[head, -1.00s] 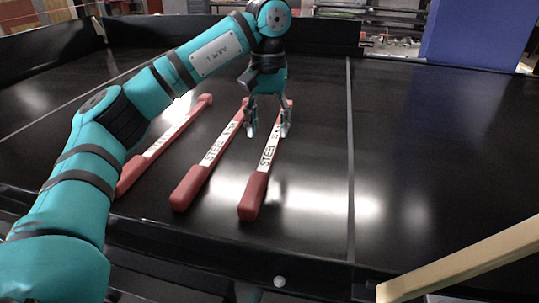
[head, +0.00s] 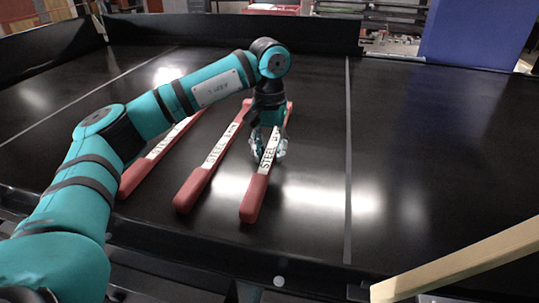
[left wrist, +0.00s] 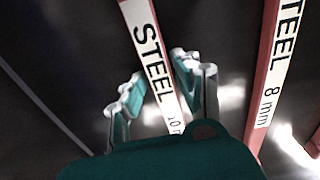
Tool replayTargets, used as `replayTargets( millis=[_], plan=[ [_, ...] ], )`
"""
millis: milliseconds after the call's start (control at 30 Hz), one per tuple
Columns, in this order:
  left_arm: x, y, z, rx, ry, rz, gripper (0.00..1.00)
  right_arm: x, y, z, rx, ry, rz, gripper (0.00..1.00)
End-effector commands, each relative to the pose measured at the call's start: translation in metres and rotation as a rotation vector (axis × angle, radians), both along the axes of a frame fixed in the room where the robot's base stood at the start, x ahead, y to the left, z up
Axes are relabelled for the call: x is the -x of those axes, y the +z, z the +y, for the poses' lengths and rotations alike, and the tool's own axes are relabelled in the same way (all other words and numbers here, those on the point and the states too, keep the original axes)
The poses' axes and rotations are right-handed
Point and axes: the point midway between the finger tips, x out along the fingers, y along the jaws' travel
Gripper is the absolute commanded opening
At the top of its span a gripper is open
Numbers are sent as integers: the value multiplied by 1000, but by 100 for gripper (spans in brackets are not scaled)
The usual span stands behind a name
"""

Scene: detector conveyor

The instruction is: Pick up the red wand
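Three red wands with white labelled middles lie side by side on the black conveyor. My left gripper (head: 269,153) is low over the rightmost wand (head: 254,197), with one finger on each side of its white label. In the left wrist view, this wand (left wrist: 150,50), marked "STEEL 10 m…", runs between the two spread fingers of the left gripper (left wrist: 162,82). A gap shows beside the right finger. The middle wand (head: 194,188) also shows in the left wrist view, marked "8 mm". The left wand (head: 133,178) is partly behind my arm. My right gripper is out of view.
The black conveyor (head: 430,150) is clear to the right of the wands, past a thin lengthwise strip. Dark side walls edge it at the back and left. A pale beam (head: 465,260) crosses the lower right corner. A blue panel (head: 470,35) stands behind.

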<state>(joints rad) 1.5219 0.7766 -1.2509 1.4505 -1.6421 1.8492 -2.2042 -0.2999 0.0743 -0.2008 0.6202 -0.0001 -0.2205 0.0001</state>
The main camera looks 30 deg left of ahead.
Motion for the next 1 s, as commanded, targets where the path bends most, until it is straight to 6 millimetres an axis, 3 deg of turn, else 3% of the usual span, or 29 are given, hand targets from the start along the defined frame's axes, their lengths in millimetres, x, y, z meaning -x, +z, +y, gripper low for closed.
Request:
replayTargets(
  millis=[33, 200, 633, 1000],
  plan=[
    [0, 0, 0, 0, 0, 0, 23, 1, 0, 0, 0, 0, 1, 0],
    [0, 0, 0, 0, 0, 0, 1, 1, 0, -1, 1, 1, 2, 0],
    [-1, 6, 0, 0, 0, -3, 0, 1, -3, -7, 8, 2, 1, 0],
    [-1, 75, -1, 1, 0, -4, 0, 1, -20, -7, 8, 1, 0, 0]
  ],
)
